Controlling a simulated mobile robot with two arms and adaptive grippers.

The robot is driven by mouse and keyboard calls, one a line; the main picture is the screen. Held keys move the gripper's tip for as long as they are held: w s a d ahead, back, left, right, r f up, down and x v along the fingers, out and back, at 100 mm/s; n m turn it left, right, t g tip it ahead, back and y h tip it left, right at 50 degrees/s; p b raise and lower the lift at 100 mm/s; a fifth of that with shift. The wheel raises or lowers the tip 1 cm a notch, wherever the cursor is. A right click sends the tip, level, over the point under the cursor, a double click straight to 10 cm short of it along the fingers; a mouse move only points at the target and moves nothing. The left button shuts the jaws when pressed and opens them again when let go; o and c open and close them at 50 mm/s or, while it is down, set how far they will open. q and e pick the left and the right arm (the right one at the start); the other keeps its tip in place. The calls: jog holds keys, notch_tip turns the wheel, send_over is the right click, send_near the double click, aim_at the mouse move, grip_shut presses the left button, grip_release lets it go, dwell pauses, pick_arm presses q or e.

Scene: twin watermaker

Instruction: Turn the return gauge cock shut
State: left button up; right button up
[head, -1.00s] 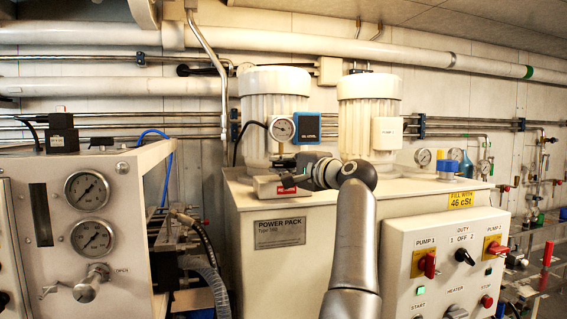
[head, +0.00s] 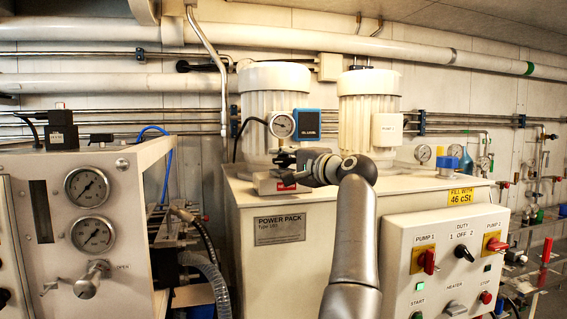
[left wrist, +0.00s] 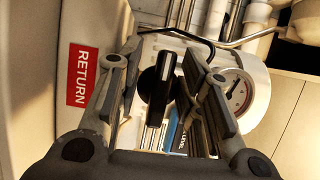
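The return gauge cock's black handle (left wrist: 160,88) shows in the left wrist view, standing between the two fingers of my left gripper (left wrist: 166,76). The fingers are apart, with visible gaps on both sides of the handle. A red RETURN label (left wrist: 83,75) is on the left and the round return gauge (left wrist: 234,98) on the right. In the head view my left gripper (head: 289,167) is at the front top of the power pack, just below the gauge (head: 282,125). It hides the cock there. My right gripper is in neither view.
Two white motors (head: 369,105) stand behind the gripper on the power pack (head: 288,210). A blue box (head: 307,122) is beside the gauge. The pump control panel (head: 446,262) is at front right. A gauge cabinet (head: 92,212) and hoses are at left.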

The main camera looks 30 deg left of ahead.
pick_arm(q)
jog(key=v, duration=0.7)
jog(key=shift+d, duration=0.2)
jog(key=shift+s, duration=0.1)
dwell(0.3)
